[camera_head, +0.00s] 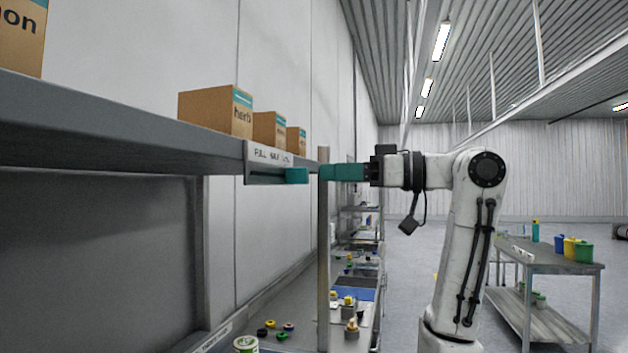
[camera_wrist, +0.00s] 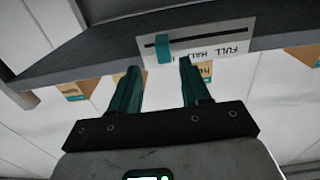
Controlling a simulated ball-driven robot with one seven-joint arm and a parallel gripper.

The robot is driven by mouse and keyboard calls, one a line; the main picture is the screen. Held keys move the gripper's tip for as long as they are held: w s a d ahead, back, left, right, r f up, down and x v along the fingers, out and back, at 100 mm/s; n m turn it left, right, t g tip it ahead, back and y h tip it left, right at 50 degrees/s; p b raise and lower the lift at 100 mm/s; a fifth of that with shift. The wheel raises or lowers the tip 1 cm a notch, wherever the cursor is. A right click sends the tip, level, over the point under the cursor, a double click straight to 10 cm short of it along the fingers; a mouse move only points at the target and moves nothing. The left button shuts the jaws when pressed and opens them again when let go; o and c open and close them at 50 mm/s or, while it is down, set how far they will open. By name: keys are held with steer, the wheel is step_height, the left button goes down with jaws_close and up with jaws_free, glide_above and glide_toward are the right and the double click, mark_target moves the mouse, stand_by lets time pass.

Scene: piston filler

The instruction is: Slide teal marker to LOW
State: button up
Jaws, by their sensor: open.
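A white label plate (camera_head: 268,155) with the words FULL, HALF and LOW is fixed to the shelf's front edge, above a dark slot. The teal marker (camera_head: 296,175) sticks out from the slot. In the wrist view, the plate (camera_wrist: 225,52) appears upside down, and the teal marker (camera_wrist: 163,48) sits near the slot's left end, away from FULL. The finger hides the LOW lettering there. My gripper (camera_head: 322,172) is open, with teal fingers just right of the marker in the head view. In the wrist view my gripper (camera_wrist: 159,67) has its fingertips either side of the marker's line, short of it.
Cardboard boxes (camera_head: 215,110) stand on the shelf (camera_head: 120,130) above the slot. A lower bench (camera_head: 300,325) holds small coloured parts. A cart (camera_head: 550,260) with coloured cups stands at right, with open floor between.

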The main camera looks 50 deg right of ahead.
steer(key=shift+b+v, duration=0.3)
steer(key=shift+v, duration=1.95)
